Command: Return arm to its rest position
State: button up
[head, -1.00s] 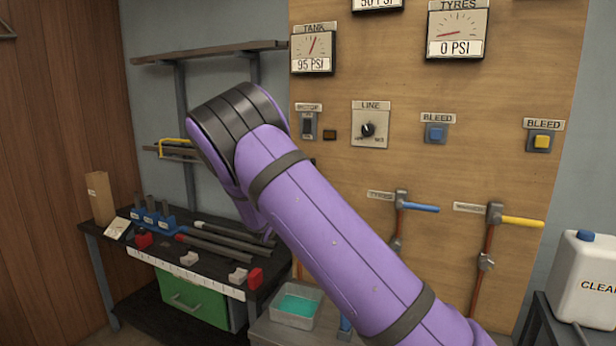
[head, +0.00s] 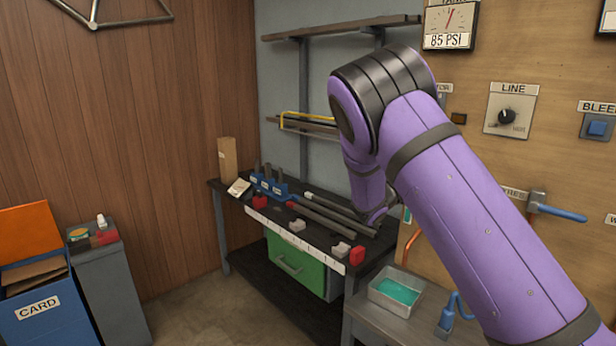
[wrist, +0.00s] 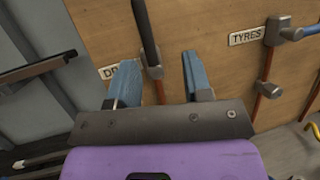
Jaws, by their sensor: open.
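My gripper (wrist: 160,85) shows in the wrist view with its two blue fingers spread apart and nothing between them. Behind the fingers is the wooden panel, with a pipe and a dark-handled valve (wrist: 148,40) beyond the gap. I cannot tell how far the fingers are from the panel. In the head view my purple arm reaches up from the lower right, bends at a dark joint and comes down over the right end of the workbench (head: 310,232). The gripper itself is hidden behind the arm there.
The wooden panel holds a LINE dial (head: 507,115), a tank gauge (head: 452,22) and a blue-handled TYRES valve (head: 560,212). A teal-filled tray (head: 396,292) stands on a low stand below. A blue CARD bin (head: 42,305) is at the left. The floor between bin and bench is clear.

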jog(key=s+d+r+m+g+y, duration=0.2)
jog(key=s+d+m+g+y, duration=0.3)
jog(key=s, duration=0.6)
jog(key=s+d+r+m+g+y, duration=0.2)
jog(key=s+m+g+y, duration=0.2)
jog(key=s+m, duration=0.5)
jog(key=s+a+r+m+t+y, duration=0.2)
jog(key=s+a+m+y, duration=0.2)
jog(key=s, duration=0.8)
jog(key=s+a+r+m+t+y, duration=0.2)
jog(key=s+a+y, duration=0.5)
jog(key=s, duration=0.6)
jog(key=shift+a+r+m+t, duration=0.2)
jog(key=shift+a+m+t, duration=0.6)
jog(key=shift+a+m, duration=0.35)
